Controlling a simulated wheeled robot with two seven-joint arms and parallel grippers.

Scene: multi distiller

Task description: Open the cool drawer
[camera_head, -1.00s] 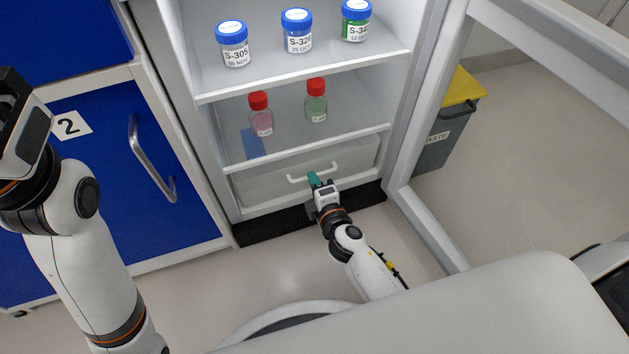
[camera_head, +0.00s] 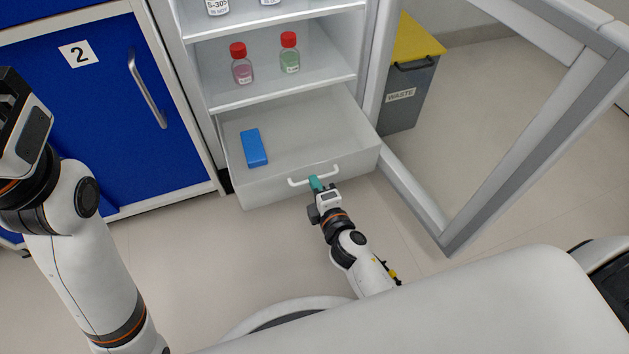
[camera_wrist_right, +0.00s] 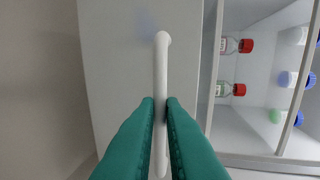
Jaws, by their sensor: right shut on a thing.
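The cool drawer (camera_head: 350,167) is the clear-walled bottom drawer of the open fridge, and it stands pulled out. A blue block (camera_head: 254,147) lies inside it on the left. The drawer's white handle (camera_head: 298,183) is on its front face. My right gripper (camera_head: 315,184) is shut on this handle with its teal fingers. In the right wrist view the handle (camera_wrist_right: 161,75) runs upright between the two teal fingertips (camera_wrist_right: 160,108). My left arm is at the left edge of the head view, away from the drawer; its fingertips are not visible.
Red-capped bottles (camera_head: 241,64) stand on the shelf above the drawer. The open fridge door (camera_head: 417,206) is to the right, with a grey waste bin (camera_head: 410,95) behind it. A blue cabinet (camera_head: 95,125) marked 2 is at left.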

